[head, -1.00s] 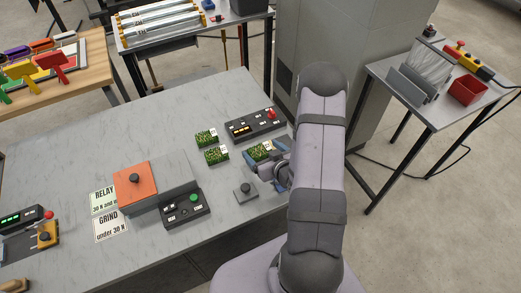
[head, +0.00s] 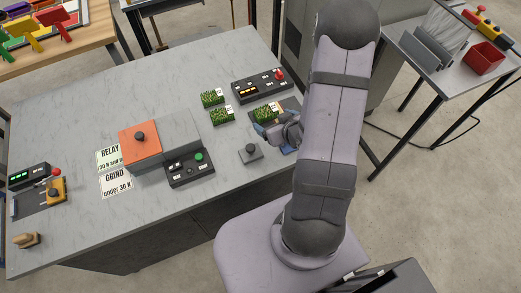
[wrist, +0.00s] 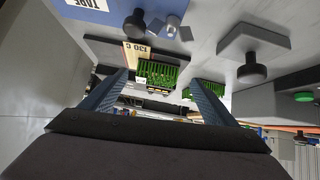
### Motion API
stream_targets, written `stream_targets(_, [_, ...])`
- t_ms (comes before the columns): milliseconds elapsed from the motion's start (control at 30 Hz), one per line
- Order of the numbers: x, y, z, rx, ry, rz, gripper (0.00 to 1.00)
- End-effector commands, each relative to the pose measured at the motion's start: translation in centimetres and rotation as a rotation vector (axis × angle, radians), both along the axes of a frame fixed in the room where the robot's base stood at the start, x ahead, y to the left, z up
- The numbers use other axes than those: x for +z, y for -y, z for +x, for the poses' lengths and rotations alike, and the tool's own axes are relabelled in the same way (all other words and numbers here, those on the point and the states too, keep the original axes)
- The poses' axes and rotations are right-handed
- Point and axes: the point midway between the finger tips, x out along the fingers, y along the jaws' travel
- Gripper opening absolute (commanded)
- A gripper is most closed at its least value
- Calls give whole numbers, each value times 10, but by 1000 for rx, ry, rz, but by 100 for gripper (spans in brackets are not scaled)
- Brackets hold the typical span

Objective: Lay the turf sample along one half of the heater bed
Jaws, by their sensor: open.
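Three green turf samples show in the head view. Two lie on the bare bench, one at the back (head: 212,97) and one in front of it (head: 222,116). The third (head: 266,113) lies to their right at a dark plate, beside my gripper (head: 272,132). In the wrist view a turf sample (wrist: 157,73) shows beyond and between my open, empty fingers (wrist: 155,92), apart from both. Another turf sample (wrist: 205,88) is partly hidden by a finger. A block that looks like the heater bed (head: 182,138) has one bare grey half and an orange plate (head: 139,140) with a black knob on the other.
A small knobbed grey plate (head: 250,153) stands just left of my gripper. A control box with a green button (head: 190,167) fronts the block; another box (head: 262,86) stands behind the turf. Signs (head: 114,182) lie at left. A card reads 130 C (wrist: 137,52).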

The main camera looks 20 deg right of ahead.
Motion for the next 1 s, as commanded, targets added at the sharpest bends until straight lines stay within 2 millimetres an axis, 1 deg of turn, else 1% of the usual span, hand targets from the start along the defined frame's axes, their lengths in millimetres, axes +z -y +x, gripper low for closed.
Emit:
stream_targets(33, [5,-3,2,10,-46,-23,81])
stream_targets(133, [9,-8,-5,3,-167,-51,81])
stream_targets(267, [21,-20,-21,-20,-318,-67,81])
stream_targets(367, [34,-34,-38,-40,-425,-65,81])
stream_targets(467, [49,-51,-60,-58,-530,-50,81])
stream_targets(600, [71,-80,-94,-71,-663,-19,81])
stream_targets(700, [84,-98,-117,-71,-742,6,81])
stream_targets(800, [94,-111,-135,-68,-800,24,81])
stream_targets(900, [101,-119,-147,-66,-839,37,81])
stream_targets(1000, [103,-122,-152,-65,-856,42,81])
